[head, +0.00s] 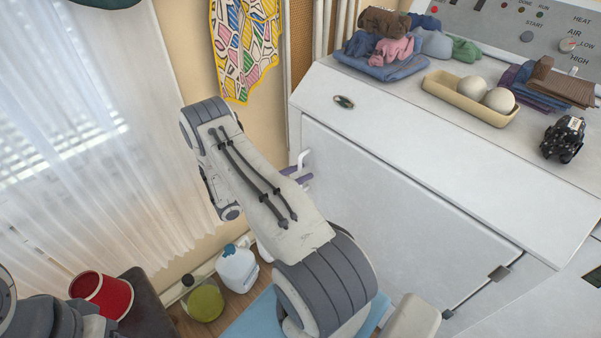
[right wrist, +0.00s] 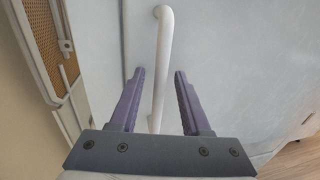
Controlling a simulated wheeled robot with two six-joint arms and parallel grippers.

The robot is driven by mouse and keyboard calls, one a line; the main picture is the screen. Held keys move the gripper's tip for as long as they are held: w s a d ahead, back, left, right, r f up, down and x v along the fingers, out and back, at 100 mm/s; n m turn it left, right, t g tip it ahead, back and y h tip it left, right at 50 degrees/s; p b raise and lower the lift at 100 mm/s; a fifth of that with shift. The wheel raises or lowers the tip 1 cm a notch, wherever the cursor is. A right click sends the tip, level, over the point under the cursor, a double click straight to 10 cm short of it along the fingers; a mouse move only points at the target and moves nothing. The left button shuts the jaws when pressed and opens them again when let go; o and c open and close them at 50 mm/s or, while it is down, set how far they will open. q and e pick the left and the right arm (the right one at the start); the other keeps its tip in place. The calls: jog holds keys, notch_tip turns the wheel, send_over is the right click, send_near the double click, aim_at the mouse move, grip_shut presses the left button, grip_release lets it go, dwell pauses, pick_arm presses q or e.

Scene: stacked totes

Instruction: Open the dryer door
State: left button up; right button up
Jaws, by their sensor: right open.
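The dryer door (head: 400,215) is a white panel on the front of the white dryer, and it looks shut. Its white bar handle (head: 301,160) is at the door's left edge, partly hidden by my right arm. In the right wrist view the handle (right wrist: 162,60) runs up between the two purple fingers of my right gripper (right wrist: 160,74). These fingers are open, one on each side of the bar, with a gap visible on both sides. In the head view my right gripper (head: 300,176) shows only as purple fingertips beside the handle. My left gripper is out of view.
On the dryer top are folded clothes (head: 383,66), a tray (head: 455,95) with two pale balls, and a dark object (head: 563,138). A latch or hinge (head: 498,273) sits at the door's lower right. A red bucket (head: 103,294) and a white jug (head: 238,268) stand lower left.

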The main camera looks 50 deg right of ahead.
jog(key=shift+d, duration=0.1)
grip_shut()
dwell(0.7)
jog(key=shift+d, duration=0.1)
dwell(0.6)
